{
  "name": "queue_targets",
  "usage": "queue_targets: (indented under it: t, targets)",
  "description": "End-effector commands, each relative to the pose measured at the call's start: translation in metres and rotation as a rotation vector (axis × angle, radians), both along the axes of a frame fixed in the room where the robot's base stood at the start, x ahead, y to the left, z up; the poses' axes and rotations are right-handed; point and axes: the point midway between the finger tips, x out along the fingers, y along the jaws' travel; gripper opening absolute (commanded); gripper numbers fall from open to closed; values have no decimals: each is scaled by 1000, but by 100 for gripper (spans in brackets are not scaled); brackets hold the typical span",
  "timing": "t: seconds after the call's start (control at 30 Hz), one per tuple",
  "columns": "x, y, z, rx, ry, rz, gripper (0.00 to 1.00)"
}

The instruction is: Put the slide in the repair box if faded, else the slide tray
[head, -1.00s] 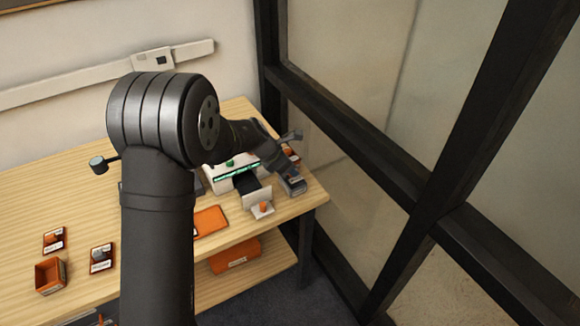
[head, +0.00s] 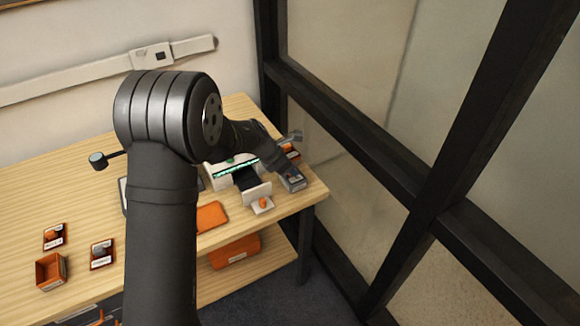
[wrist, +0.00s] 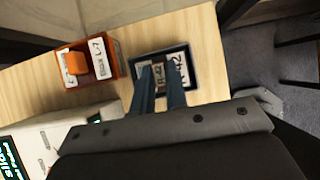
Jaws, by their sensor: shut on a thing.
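My gripper (wrist: 160,72) is shut on the slide (wrist: 157,76), a small piece with a pale label that shows only in part between the blue-grey fingers. The fingers and slide are over a dark blue tray (wrist: 192,90) with a white label; I cannot tell whether the slide touches its floor. In the head view the tray (head: 293,183) is at the table's right end, partly behind my wrist. An orange box (wrist: 118,66) with white labels and an orange piece stands left of the tray in the wrist view. I cannot tell whether the slide is faded.
A white device (head: 257,192) with a green-lit display stands left of the tray. An orange pad (head: 211,216) lies at the front edge. Small orange-and-white holders (head: 102,254) and an open orange bin (head: 50,270) are at the left. The table's right edge is close.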

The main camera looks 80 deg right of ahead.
Motion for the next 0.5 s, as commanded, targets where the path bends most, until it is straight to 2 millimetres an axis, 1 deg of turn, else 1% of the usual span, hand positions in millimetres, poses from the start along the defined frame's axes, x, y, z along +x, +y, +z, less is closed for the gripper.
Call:
queue_targets:
  t: [0.33,0.5]
  targets:
    - [0,0,-1,0,0,0,0]
    - [0,0,-7,2,0,-1,0]
